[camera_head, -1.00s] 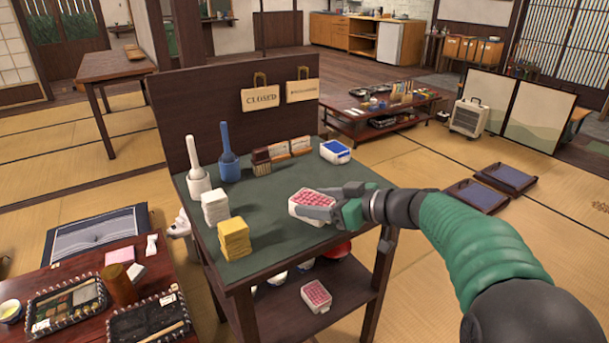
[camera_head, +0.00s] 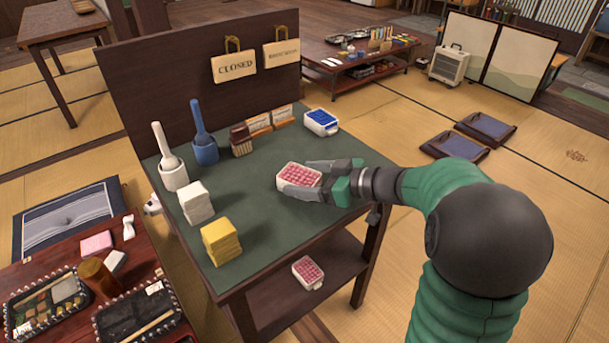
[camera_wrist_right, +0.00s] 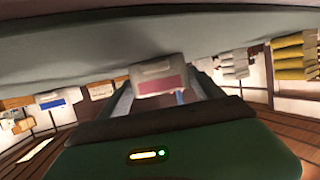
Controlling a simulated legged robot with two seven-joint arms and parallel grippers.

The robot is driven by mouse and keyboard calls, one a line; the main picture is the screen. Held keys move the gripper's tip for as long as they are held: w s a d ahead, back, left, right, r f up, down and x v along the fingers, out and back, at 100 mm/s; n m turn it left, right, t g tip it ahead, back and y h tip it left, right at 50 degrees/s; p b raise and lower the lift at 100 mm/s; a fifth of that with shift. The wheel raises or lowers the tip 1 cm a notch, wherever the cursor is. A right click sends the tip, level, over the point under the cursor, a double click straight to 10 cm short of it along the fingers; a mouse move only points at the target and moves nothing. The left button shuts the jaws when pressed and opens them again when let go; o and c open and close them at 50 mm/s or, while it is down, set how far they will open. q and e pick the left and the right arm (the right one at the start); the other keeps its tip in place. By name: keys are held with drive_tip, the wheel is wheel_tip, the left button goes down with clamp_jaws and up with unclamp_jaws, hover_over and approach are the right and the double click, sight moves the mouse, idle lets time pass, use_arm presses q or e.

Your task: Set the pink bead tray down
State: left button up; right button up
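The pink bead tray (camera_head: 297,173) is a small white tray with pink beads on top. It is at the right part of the dark green tabletop (camera_head: 262,207), level and at the surface; I cannot tell if it bears fully on it. My right gripper (camera_head: 310,179) reaches in from the right with one finger along each long side, seemingly shut on it. The tray also shows between the fingers in the right wrist view (camera_wrist_right: 158,78). A second pink bead tray (camera_head: 308,271) lies on the shelf below. My left gripper is not in view.
A blue bead tray (camera_head: 321,121) stands behind. White (camera_head: 195,203) and yellow (camera_head: 221,243) stacks, a white mortar (camera_head: 173,174) and a blue mortar (camera_head: 205,150) stand to the left. A dark panel with signs closes the back. The tabletop's middle is clear.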

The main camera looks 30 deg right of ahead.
drive_tip(key=shift+o, duration=0.2)
drive_tip(key=shift+w+d+f, duration=0.1)
drive_tip(key=shift+d, duration=0.15)
drive_tip(key=shift+s+r, duration=0.35)
drive_tip(key=shift+s, duration=0.05)
drive_tip(key=p+v, duration=0.2)
drive_tip(key=v, duration=0.8)
drive_tip(key=shift+s+d, duration=0.25)
drive_tip(key=shift+s, duration=0.3)
